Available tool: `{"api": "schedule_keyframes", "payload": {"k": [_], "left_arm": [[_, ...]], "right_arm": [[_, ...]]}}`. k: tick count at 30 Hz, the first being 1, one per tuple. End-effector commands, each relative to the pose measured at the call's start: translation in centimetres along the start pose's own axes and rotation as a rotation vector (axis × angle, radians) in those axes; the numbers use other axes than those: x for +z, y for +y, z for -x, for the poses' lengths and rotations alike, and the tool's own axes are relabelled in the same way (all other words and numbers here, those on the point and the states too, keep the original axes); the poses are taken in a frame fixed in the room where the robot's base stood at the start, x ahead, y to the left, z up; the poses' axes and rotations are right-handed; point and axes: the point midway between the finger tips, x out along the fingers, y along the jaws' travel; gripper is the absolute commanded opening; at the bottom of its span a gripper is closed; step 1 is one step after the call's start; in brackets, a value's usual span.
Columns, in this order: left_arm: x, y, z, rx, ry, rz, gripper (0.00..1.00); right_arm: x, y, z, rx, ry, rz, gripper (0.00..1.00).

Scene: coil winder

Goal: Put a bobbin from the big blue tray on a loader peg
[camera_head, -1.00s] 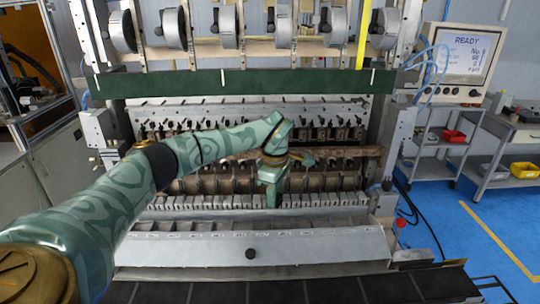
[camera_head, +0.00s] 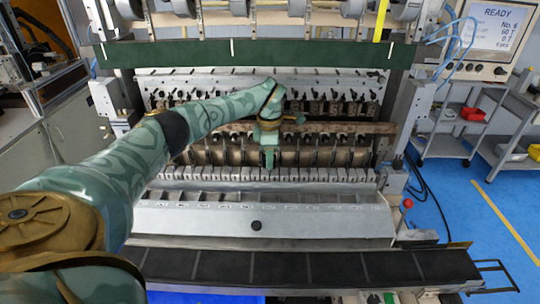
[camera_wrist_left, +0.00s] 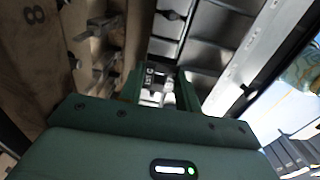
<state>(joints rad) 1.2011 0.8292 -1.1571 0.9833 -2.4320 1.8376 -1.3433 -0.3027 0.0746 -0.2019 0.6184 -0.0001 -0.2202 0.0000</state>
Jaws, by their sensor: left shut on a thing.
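My left gripper (camera_head: 269,158) reaches in from the left, pointing down at the middle of the coil winder, over its row of small metal pegs and blocks (camera_head: 320,174). In the left wrist view its two green fingers (camera_wrist_left: 158,92) are shut on a small pale thing (camera_wrist_left: 154,80), probably a bobbin, mostly hidden between them. I cannot tell which peg it is over, or whether it touches one. A bright blue strip (camera_head: 205,298) at the bottom edge may be the big blue tray; its contents are out of view. My right gripper is not in view.
A green crossbar (camera_head: 310,54) spans above. A READY screen (camera_head: 490,32) and a shelf cart (camera_head: 450,135) stand right, beside open blue floor.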

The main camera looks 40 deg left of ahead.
Motion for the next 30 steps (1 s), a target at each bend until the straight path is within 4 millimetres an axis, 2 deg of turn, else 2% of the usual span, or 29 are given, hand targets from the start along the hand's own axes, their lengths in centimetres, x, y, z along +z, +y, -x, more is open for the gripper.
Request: {"api": "schedule_keyframes", "payload": {"k": [26,27,29,30], "left_arm": [[0.0,0.0,-2.2,0.000,0.000,-0.002,0.12],[0.0,0.0,-2.2,0.000,0.000,-0.002,0.44],[0.0,0.0,-2.1,0.000,0.000,-0.002,0.59],[0.0,0.0,-2.1,0.000,0.000,-0.002,0.59]], "right_arm": [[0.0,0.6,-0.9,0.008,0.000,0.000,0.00],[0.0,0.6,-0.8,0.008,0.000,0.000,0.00],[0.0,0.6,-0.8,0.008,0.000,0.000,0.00],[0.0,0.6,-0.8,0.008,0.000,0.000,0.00]]}}
